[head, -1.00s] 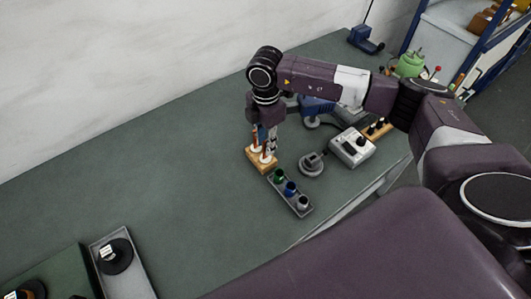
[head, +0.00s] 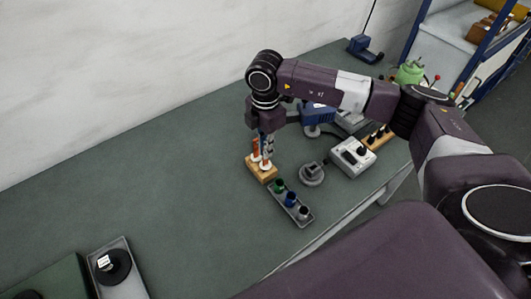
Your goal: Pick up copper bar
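My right gripper (head: 265,152) points straight down over a small wooden stand (head: 260,173) on the green worktop. Two upright tools with white collars and orange or copper-coloured shafts (head: 255,148) rise from the stand. The fingers are beside or in front of these shafts, and at this size I cannot tell whether they touch or grip one. I cannot make out for certain which piece is the copper bar. My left gripper is not in view.
A grey tray (head: 273,188) with green, blue and dark-topped jars lies just in front of the stand. A round grey holder (head: 312,174) and a white control box (head: 352,158) are to the right. A black spool (head: 113,267) sits at lower left.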

